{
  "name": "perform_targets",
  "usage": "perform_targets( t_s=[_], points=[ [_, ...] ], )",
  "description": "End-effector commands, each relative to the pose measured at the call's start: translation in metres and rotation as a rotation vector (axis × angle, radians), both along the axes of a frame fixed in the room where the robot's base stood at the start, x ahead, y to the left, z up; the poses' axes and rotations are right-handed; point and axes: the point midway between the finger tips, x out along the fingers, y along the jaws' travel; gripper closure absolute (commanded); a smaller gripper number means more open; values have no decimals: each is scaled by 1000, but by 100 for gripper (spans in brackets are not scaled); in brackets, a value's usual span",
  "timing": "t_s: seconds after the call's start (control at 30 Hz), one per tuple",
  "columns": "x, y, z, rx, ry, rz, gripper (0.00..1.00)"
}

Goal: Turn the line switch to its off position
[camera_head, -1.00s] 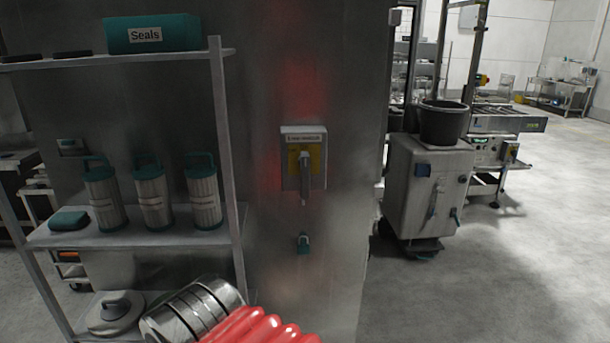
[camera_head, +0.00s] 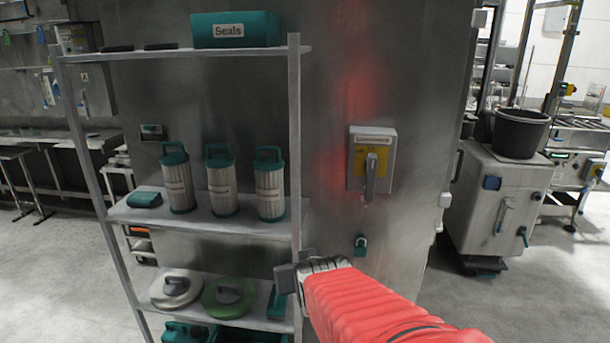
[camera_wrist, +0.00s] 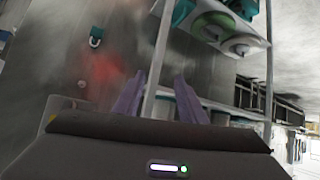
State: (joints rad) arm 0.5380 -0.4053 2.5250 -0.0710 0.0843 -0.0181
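The line switch (camera_head: 371,160) is a grey box with a yellow plate on the steel wall, right of the shelf rack. Its grey handle (camera_head: 370,186) hangs straight down. The label is too small to read. My gripper (camera_head: 283,278) is at the end of my red-sleeved arm, below and left of the switch, by the rack's front post. In the wrist view my gripper (camera_wrist: 157,88) has its two purple fingers apart with nothing held between them; the rack post shows behind the gap.
A teal padlock (camera_head: 361,244) hangs below the switch and shows in the wrist view (camera_wrist: 96,37). The rack (camera_head: 296,140) holds filter canisters (camera_head: 221,183), lids and a "Seals" box (camera_head: 235,30). A grey cabinet with a black bucket (camera_head: 519,133) stands right. Wall around the switch is clear.

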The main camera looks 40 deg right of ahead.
Motion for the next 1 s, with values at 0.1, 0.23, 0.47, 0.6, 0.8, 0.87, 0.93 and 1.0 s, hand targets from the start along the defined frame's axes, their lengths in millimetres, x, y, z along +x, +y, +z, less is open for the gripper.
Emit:
perform_targets(
  t_s=[0.1,0.23,0.47,0.6,0.8,0.87,0.93,1.0],
  points=[
    [-3,-44,-2,-36,-63,-72,62],
    [-9,-87,12,-93,-168,-138,62],
    [-37,-146,87,-251,-425,-267,62],
    [-52,-161,119,-319,-520,-308,62],
    [-56,-163,128,-339,-549,-318,62],
    [-56,-163,128,-339,-549,-318,62],
    [-56,-163,128,-338,-548,-318,62],
    [-56,-163,128,-338,-547,-318,62]
  ],
)
